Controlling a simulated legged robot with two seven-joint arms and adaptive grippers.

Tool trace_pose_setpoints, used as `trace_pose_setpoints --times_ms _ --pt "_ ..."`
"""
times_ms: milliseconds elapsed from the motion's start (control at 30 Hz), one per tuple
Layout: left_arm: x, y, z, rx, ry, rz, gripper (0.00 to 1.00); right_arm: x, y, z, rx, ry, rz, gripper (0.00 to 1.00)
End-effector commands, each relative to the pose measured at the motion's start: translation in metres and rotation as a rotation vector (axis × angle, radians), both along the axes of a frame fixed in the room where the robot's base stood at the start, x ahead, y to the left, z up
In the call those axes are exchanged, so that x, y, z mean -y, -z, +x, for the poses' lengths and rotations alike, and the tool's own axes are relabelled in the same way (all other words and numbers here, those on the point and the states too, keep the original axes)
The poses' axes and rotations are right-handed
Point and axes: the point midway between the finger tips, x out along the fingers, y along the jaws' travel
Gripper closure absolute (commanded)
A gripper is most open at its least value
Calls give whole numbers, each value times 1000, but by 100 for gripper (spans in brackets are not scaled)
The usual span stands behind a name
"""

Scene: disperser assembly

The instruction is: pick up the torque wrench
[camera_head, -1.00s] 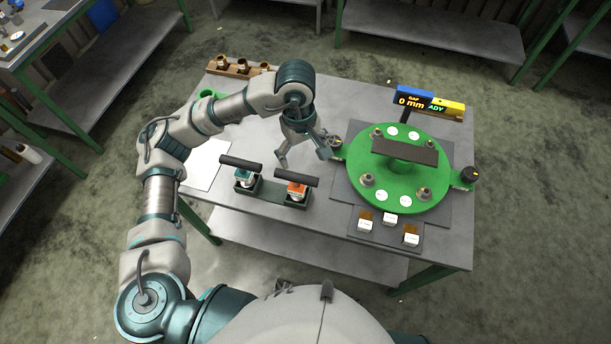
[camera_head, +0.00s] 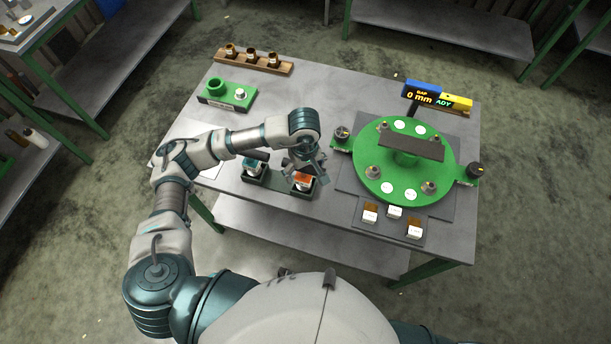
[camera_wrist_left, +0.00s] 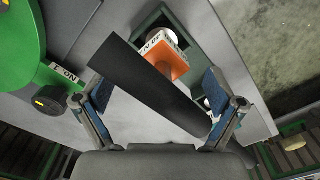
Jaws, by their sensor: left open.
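In the head view, an orange tool (camera_head: 303,180) with a white label stands in a dark green holder (camera_head: 266,181); I take it to be the torque wrench. A teal tool (camera_head: 252,168) with a black bar handle stands left of it in the same holder. My left gripper (camera_head: 306,172) is over the orange tool and hides much of it. In the left wrist view, the orange tool (camera_wrist_left: 172,62) has a thick black bar handle (camera_wrist_left: 150,88) lying diagonally between my open fingers, with gaps at the sides. My right gripper does not show.
A green turntable (camera_head: 370,180) with a display (camera_head: 437,98) stands to the right. Small white-and-brown blocks (camera_head: 394,212) lie in front of it. A wooden rack (camera_head: 252,62) and a green block fixture (camera_head: 228,92) sit at the back left. The table middle behind my gripper is clear.

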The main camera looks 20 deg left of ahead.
Motion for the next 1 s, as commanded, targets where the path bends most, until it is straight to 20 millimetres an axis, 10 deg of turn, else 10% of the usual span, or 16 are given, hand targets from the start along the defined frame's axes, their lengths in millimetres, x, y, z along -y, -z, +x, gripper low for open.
trace_pose_setpoints --times_ms 400,733,1000 --pt "2 22 0 1 0 2 6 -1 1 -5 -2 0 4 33" --pt "1 22 0 -1 0 1 86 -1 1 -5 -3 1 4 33" --pt "1 21 0 1 0 0 89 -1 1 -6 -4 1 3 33"
